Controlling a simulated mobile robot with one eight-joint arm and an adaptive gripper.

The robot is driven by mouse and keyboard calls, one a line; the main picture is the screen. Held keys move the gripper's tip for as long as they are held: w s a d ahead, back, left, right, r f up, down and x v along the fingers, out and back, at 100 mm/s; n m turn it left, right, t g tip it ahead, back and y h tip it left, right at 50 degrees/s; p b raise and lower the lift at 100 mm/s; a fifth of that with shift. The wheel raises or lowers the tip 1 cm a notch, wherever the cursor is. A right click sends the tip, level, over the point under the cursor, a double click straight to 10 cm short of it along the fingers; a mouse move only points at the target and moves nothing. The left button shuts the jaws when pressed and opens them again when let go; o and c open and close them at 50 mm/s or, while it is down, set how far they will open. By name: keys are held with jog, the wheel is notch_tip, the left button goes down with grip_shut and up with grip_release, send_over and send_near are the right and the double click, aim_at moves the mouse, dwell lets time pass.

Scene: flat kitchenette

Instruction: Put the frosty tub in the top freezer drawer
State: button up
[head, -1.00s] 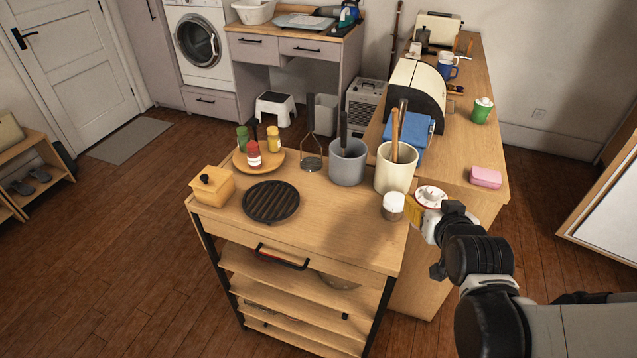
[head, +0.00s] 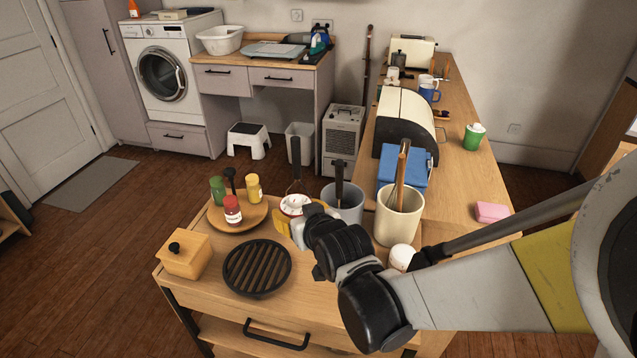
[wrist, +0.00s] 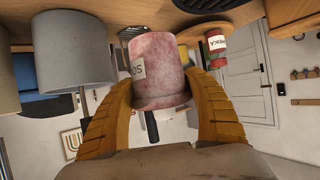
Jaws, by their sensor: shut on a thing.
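The frosty tub (wrist: 158,68) is a pinkish, frost-covered cylinder with a partly visible pale label. In the wrist view my gripper (wrist: 160,85) has its two ochre fingers closed on either side of it. In the head view the tub's white and red end (head: 295,203) shows above the trolley top, and my gripper (head: 285,222) is at it, near the grey crock. My wrist hides part of the trolley top and crock. I see no freezer or freezer drawer in these views.
Close by are the grey crock (head: 345,203), cream utensil crock (head: 398,218), round tray with bottles (head: 250,218), black trivet (head: 257,268) and yellow box (head: 185,255). The wooden counter (head: 465,185) runs behind. Open floor (head: 110,245) lies left.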

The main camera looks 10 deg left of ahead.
jog(key=shift+s+d+f+b, duration=0.1)
jog(key=shift+f+b, duration=1.15)
jog(key=shift+f, duration=1.95)
jog(key=shift+f, duration=0.15)
jog(key=o, duration=1.5)
